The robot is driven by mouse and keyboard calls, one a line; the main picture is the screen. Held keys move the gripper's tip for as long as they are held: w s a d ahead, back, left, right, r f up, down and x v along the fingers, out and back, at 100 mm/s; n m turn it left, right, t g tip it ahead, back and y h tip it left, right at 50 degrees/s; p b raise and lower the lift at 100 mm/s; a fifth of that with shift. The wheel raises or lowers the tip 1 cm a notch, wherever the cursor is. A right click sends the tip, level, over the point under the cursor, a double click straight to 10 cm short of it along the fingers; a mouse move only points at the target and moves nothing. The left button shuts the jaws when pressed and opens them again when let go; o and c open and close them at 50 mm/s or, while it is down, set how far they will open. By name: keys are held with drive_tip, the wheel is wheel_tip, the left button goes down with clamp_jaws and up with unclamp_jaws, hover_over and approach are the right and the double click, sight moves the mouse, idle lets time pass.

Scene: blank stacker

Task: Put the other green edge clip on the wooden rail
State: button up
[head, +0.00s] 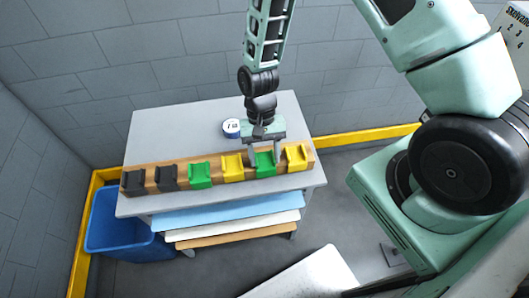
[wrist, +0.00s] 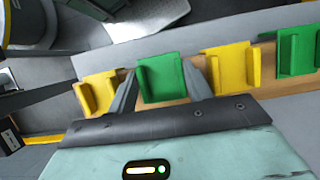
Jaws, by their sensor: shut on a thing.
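The wooden rail (head: 150,182) lies across the grey table and carries black, green and yellow clips in a row. A green edge clip (head: 265,164) is at the rail's right part, between two yellow clips, in line with them. My gripper (head: 265,155) is shut on this green clip, one finger on each side; the wrist view shows the same clip (wrist: 163,79) between the fingers. I cannot tell whether it is fully seated on the rail. Another green edge clip (head: 200,175) sits on the rail, left of the middle, and shows at right in the wrist view (wrist: 297,50).
Yellow clips (head: 232,167) and (head: 297,157) flank the held clip closely. Two black clips (head: 134,182) are at the rail's left end. A small blue and white round item (head: 231,128) stands behind the rail. A blue bin (head: 115,228) stands left of the table.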

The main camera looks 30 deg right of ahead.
drive_tip(key=shift+f, duration=0.25)
idle(0.7)
drive_tip(key=o, duration=1)
drive_tip(key=b+v, duration=0.3)
drive_tip(key=v, duration=1.4)
drive_tip(key=s+a+r+n+t, duration=0.1)
drive_tip(key=s+a+r+n, duration=0.1)
drive_tip(key=s, duration=0.4)
drive_tip(key=s+a+r+n+t, duration=0.2)
drive_tip(key=s+a+r+n, duration=0.1)
drive_tip(key=s+n, duration=0.2)
drive_tip(key=s+a+r+n+t, duration=0.1)
drive_tip(key=s+a+r+n, duration=0.2)
drive_tip(key=s, duration=0.5)
drive_tip(key=shift+s+a+n+h+b, duration=0.15)
drive_tip(key=shift+s+n+h+b, duration=0.25)
drive_tip(key=shift+n, duration=0.3)
